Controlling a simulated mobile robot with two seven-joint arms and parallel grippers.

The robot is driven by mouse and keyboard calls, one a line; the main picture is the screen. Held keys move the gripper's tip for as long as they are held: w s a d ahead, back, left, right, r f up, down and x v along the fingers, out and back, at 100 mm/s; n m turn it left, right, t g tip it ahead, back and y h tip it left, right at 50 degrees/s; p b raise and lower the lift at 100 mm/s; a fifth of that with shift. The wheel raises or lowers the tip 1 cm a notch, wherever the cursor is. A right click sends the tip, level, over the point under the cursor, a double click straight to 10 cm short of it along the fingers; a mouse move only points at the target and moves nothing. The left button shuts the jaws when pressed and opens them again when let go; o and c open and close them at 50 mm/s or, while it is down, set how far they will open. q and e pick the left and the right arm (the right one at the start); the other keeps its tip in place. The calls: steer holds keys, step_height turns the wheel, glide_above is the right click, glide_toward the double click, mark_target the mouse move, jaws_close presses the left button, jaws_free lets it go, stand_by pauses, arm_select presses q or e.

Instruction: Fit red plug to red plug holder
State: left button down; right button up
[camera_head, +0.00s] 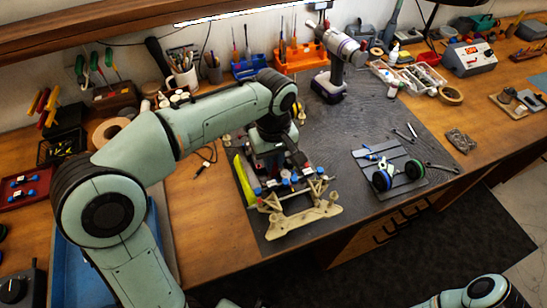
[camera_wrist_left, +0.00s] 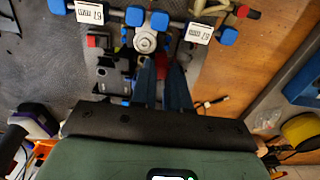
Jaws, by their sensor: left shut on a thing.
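The car chassis (camera_head: 300,215), with its pale front part, lies on the grey mat below my left arm. My left gripper (camera_head: 278,165) points down over its middle; the arm hides much of the grip. A small red block (camera_wrist_left: 97,40) sits on a black part of the chassis, up and left of the fingertips. I cannot tell whether it is the plug or the holder. My right gripper is out of view.
A bar with blue ends and white labels (camera_wrist_left: 200,33) crosses near the fingers. A yellow-green strip (camera_head: 244,180) lies left of the chassis. A drill (camera_head: 335,60) stands behind. A grey tray with wheels (camera_head: 402,172) lies right, with clear mat (camera_head: 350,130) between.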

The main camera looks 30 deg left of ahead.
arm_select(q)
steer(key=shift+f, duration=0.3)
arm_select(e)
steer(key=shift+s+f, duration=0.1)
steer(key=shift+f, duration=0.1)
arm_select(q)
steer(key=c, duration=1)
jaws_free()
steer(key=shift+c, duration=0.2)
steer(key=shift+r, duration=0.1)
step_height(320, 180, up, 13)
steer(key=p, duration=0.2)
steer(key=shift+r+p, duration=0.15)
steer(key=shift+p, duration=0.25)
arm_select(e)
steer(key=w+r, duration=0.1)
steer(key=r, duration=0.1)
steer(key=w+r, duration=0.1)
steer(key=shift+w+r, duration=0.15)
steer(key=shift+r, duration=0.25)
